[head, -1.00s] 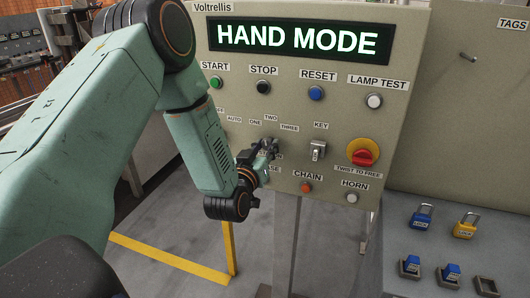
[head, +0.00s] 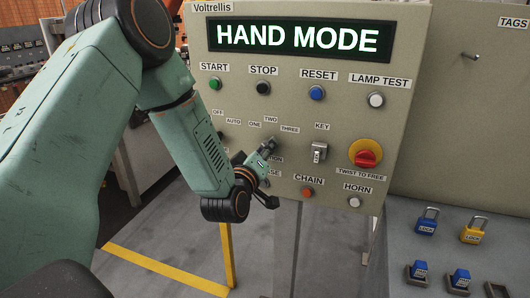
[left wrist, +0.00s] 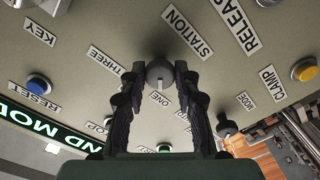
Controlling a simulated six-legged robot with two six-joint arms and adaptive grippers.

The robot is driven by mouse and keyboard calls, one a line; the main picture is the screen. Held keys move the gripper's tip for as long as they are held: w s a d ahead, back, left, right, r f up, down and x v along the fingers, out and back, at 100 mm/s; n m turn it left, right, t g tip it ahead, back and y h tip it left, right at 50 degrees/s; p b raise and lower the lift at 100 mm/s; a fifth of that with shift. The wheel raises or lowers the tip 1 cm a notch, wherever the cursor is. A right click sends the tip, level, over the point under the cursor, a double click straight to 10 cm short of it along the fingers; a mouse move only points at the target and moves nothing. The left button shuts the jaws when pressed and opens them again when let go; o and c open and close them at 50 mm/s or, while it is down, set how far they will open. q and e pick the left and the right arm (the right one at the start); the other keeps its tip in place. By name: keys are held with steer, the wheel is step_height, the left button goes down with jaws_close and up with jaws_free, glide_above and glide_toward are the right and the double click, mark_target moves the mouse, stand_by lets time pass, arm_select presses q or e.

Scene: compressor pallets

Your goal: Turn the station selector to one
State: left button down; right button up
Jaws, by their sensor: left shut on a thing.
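The station selector (left wrist: 159,74) is a round dark grey knob on the panel, below the labels ONE, TWO and THREE in the head view. My left gripper (head: 266,147) reaches it from the lower left and is shut on it. In the left wrist view the two fingers of my left gripper (left wrist: 160,80) sit on either side of the knob. The label ONE (head: 255,124) shows up and left of the gripper in the head view. The fingers hide most of the knob there, and I cannot tell where its pointer stands. My right gripper is in neither view.
The display (head: 298,39) reads HAND MODE. The key switch (head: 319,152) and red emergency stop (head: 366,157) are right of the gripper. The mode knob (left wrist: 226,126) is close beside one finger in the left wrist view. Padlocks (head: 427,221) lie at the lower right.

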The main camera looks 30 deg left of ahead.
arm_select(q)
steer(key=shift+w+a+r, duration=0.1)
steer(key=shift+r, duration=0.1)
steer(key=c, duration=1.4)
jaws_free()
steer(key=o, duration=0.4)
steer(key=shift+f, duration=0.15)
steer(key=v, duration=1.2)
